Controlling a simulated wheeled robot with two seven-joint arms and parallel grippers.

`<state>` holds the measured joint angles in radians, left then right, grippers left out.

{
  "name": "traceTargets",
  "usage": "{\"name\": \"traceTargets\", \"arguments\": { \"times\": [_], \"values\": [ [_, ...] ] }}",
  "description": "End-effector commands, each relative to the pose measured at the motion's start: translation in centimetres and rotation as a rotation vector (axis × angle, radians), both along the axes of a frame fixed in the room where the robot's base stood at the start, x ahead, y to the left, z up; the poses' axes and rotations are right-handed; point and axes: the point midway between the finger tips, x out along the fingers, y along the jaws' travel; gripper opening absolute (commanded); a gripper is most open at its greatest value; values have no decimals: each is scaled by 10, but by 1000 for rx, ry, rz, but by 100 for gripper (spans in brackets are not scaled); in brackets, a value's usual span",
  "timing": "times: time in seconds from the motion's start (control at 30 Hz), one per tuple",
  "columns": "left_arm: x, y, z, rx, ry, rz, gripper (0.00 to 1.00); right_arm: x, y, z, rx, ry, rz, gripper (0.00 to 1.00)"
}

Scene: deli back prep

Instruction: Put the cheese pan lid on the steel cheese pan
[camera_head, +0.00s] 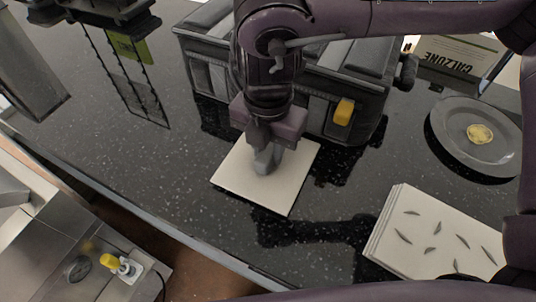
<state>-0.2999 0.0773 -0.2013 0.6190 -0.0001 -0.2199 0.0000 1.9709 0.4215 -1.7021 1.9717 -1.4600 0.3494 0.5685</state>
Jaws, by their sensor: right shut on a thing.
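My right gripper (265,152) points down at the middle of a pale, flat, square piece (247,190), which looks like the cheese pan lid. The jaws are shut on a small grey part at its centre, likely its handle. The gripper hides the middle of the piece and its far edge. I cannot tell whether the piece touches the counter or hangs just above it. I cannot make out the steel cheese pan for certain. My left gripper is not in view.
A grey appliance (215,60) with a yellow part (343,112) stands just behind the gripper. At right are a grey plate (455,150) with a yellow item (480,134) and a pale patterned stack (420,252).

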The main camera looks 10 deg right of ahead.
Motion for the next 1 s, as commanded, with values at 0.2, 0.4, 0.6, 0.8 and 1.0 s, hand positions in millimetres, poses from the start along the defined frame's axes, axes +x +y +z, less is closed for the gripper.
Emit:
{"name": "traceTargets", "arguments": {
  "times": [0.2,0.4,0.6,0.8,1.0],
  "values": [
    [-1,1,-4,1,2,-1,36,0,0,-3,1,-1,0,0],
    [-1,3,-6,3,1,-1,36,0,0,-7,1,-1,0,0],
    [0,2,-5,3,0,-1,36,0,0,-6,1,-1,0,47],
    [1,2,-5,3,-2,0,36,0,0,-6,1,-1,0,47],
    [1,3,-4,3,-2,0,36,1,0,4,0,-5,0,47]
  ]
}}
